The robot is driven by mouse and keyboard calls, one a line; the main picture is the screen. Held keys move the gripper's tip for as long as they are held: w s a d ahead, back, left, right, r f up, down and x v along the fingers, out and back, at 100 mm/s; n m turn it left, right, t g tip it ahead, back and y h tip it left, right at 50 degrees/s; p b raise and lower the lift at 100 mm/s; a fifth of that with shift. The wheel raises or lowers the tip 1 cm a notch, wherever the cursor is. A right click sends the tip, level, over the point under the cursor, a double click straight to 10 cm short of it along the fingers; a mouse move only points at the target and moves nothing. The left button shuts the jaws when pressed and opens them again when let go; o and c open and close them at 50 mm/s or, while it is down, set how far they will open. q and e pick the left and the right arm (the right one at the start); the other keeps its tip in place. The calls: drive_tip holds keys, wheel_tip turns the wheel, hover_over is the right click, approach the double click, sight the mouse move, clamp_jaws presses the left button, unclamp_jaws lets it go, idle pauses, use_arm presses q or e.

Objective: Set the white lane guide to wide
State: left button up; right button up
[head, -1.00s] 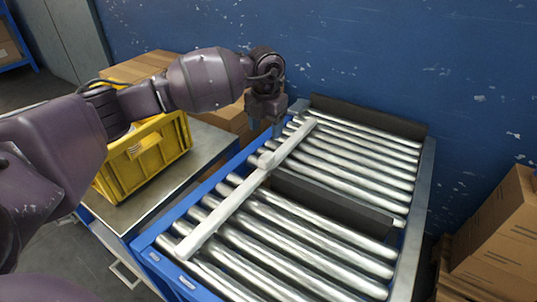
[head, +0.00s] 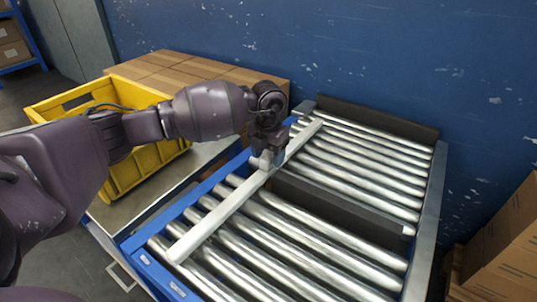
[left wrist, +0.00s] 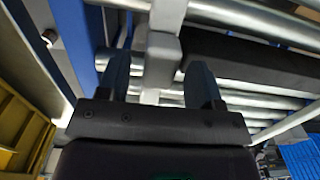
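The white lane guide (head: 222,213) is a long pale bar lying diagonally over the rollers, near their left side. A short block (left wrist: 164,52) on its middle shows in the left wrist view. My left gripper (head: 267,158) is over this middle part, pointing down. In the left wrist view my left gripper (left wrist: 161,80) is open, with one finger on each side of the block's line and gaps showing. The gripper partly hides the block in the head view. I cannot tell how deep the fingers reach. My right gripper is not in view.
The roller conveyor (head: 428,225) has a blue left side rail and a dark crossbar (head: 340,210) between two roller sections. A yellow crate (head: 128,178) stands on a metal table at left. Cardboard boxes (head: 505,240) stand at right. A blue wall is behind.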

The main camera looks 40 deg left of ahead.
use_arm(q)
clamp_jaws()
drive_tip(key=a, duration=0.9)
drive_tip(key=shift+s+a, duration=0.2)
drive_tip(key=shift+s, duration=0.1)
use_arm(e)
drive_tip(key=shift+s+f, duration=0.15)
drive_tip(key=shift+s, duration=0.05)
use_arm(q)
drive_tip(key=shift+c, duration=1.5)
unclamp_jaws()
drive_tip(key=shift+a, duration=0.1)
drive_tip(key=o, duration=0.3)
drive_tip(key=shift+a, duration=0.1)
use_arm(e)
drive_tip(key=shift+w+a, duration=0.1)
use_arm(q)
drive_tip(key=shift+r+p, duration=0.1)
drive_tip(key=shift+p, duration=0.2)
